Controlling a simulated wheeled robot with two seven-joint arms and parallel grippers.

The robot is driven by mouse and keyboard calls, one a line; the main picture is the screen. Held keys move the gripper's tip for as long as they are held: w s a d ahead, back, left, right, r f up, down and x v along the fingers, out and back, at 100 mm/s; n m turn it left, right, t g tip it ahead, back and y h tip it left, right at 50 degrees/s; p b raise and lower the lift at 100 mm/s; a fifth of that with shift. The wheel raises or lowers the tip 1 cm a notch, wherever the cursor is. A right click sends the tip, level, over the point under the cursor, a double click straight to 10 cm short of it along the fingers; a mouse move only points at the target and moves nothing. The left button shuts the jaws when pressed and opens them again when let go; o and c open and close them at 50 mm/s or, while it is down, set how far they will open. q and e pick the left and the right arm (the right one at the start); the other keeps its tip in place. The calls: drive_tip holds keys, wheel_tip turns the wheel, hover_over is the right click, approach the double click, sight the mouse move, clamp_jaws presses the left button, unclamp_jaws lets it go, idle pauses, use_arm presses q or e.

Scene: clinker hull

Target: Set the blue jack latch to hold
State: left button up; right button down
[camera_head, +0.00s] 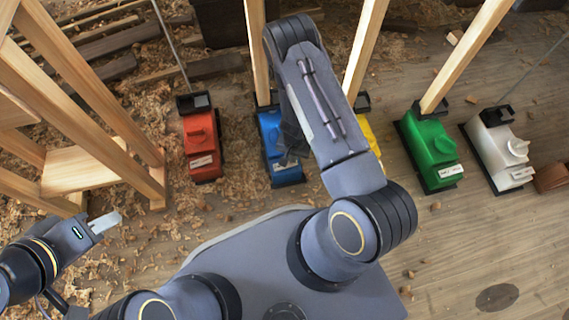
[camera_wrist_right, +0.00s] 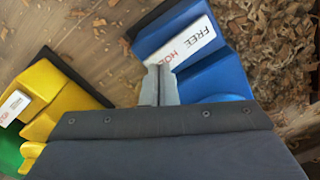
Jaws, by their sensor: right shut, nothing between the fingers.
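The blue jack (camera_head: 278,165) stands on the floor in a row of jacks, partly hidden by my right arm in the head view. In the right wrist view the blue jack (camera_wrist_right: 228,78) carries a white label (camera_wrist_right: 192,42) reading FREE, with a partly covered second word that looks like HOLD. My right gripper (camera_wrist_right: 158,72) is shut and empty, its fingertips over the label's lower end. I cannot tell whether they touch the jack, and I cannot make out the latch's position. My left gripper (camera_head: 106,223) is empty at the lower left, its fingers seeming together.
A red jack (camera_head: 201,145) stands left of the blue one. Yellow (camera_head: 368,135), green (camera_head: 430,145) and white (camera_head: 497,150) jacks stand to the right. Wooden props rise from several jacks. A wooden trestle (camera_head: 85,165) is at the left. Shavings litter the floor.

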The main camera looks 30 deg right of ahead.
drive_tip(key=shift+f+b, duration=0.85)
drive_tip(key=shift+f, duration=0.15)
drive_tip(key=shift+r, duration=0.15)
wheel_tip(320, 180, up, 7)
drive_tip(key=p, duration=0.5)
drive_tip(key=shift+p, duration=0.35)
idle(0.6)
